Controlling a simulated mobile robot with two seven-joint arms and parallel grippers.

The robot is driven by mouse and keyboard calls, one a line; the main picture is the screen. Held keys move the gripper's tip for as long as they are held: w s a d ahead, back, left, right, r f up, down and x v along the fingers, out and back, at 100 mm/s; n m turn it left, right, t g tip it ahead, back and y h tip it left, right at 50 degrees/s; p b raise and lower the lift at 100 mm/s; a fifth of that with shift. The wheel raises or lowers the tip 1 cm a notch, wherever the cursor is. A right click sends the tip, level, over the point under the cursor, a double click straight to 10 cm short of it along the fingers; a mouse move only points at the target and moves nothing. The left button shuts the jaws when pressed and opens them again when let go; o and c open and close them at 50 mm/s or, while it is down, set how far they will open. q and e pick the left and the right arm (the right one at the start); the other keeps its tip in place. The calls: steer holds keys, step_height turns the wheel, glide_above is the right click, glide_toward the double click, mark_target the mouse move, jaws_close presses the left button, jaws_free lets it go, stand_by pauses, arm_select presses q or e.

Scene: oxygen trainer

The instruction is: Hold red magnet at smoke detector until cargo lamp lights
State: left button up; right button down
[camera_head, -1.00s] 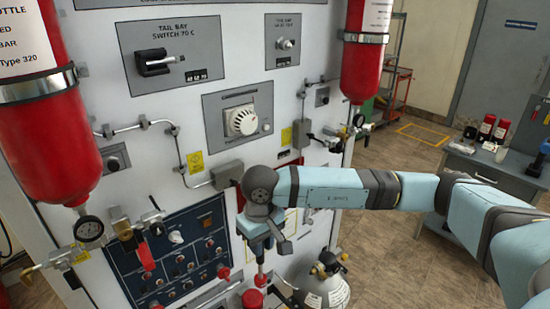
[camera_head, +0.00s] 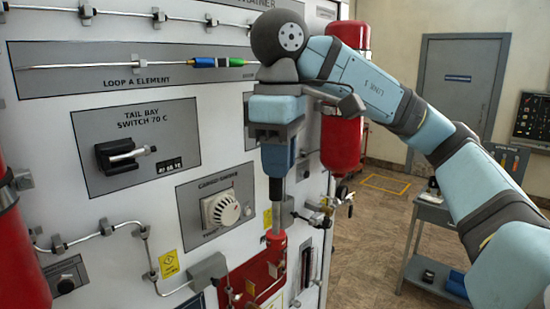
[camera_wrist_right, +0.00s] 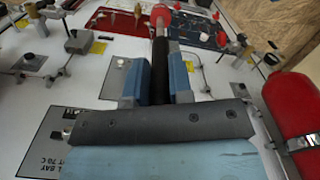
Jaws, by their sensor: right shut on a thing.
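The smoke detector (camera_head: 221,208) is a round white unit on a grey plate marked for cargo smoke, on the white panel. My right gripper (camera_head: 277,163) is shut on the dark grip of a rod, pointing down. The red magnet (camera_head: 275,246) is at the rod's lower end, to the right of the detector and lower, apart from it. In the right wrist view, the gripper (camera_wrist_right: 160,80) holds the dark grip and the red magnet (camera_wrist_right: 160,14) shows at the far end. My left gripper is not in view. I cannot pick out the cargo lamp.
The tail bay switch (camera_head: 125,155) sticks out at upper left. Red bottles hang at left (camera_head: 18,245) and behind my right arm (camera_head: 341,142). A grey table (camera_head: 435,235) stands at right.

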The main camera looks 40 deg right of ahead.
steer(key=w, duration=0.8)
steer(key=shift+a+b, duration=0.3)
steer(key=shift+b, duration=0.15)
stand_by(0.6)
steer(key=s+d+p, duration=0.1)
steer(key=s, duration=1.3)
steer(key=shift+p, duration=0.3)
